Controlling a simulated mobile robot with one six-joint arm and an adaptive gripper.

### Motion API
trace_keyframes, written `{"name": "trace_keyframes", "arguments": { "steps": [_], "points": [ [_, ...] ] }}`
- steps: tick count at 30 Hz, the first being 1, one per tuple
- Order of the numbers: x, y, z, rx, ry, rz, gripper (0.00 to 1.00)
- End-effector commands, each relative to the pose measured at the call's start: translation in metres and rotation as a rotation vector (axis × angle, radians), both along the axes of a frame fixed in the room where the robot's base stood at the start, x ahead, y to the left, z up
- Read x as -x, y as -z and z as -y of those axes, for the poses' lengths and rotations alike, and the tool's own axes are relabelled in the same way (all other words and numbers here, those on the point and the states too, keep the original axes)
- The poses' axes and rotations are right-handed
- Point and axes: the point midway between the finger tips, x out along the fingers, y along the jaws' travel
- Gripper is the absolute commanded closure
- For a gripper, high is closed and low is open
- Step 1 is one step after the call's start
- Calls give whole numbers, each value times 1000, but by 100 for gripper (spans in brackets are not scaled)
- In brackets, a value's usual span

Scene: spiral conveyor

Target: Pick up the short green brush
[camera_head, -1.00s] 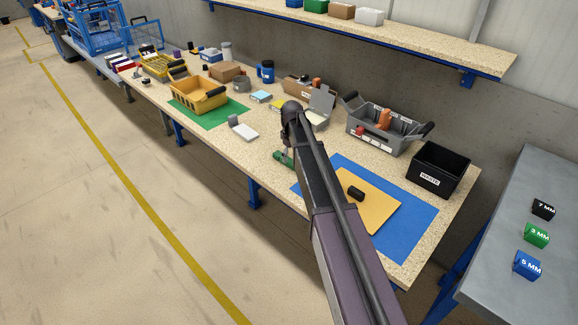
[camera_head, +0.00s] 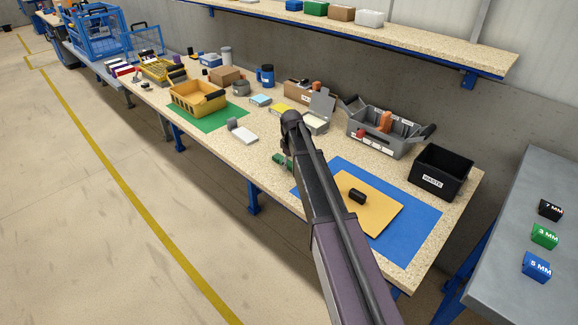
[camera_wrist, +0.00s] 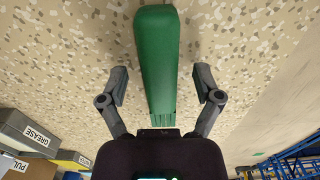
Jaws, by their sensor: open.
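The green brush (camera_wrist: 157,55) lies on the speckled workbench. My gripper (camera_wrist: 160,78) is open, with one finger on each side of the brush and a gap on both sides. In the head view a small green part of the brush (camera_head: 280,159) shows beside my arm near the bench's front edge. My arm hides the rest of it and most of my gripper there.
A white scale-like box (camera_head: 243,135) and a yellow crate (camera_head: 197,97) on a green mat stand to the left. A blue mat (camera_head: 418,225) with an orange board and black item lies right. A grey tote (camera_head: 372,143) and black waste bin (camera_head: 440,172) stand behind.

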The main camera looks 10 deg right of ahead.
Motion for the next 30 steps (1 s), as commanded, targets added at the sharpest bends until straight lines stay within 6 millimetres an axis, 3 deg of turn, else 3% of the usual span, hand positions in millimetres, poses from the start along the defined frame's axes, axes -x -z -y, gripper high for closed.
{"name": "trace_keyframes", "arguments": {
  "steps": [3, 11, 30],
  "points": [
    [0, 0, 0, 0, 0, 0, 20],
    [0, 0, 0, 0, 0, 0, 97],
    [0, -9, 0, 0, 0, 0, 100]
  ]
}}
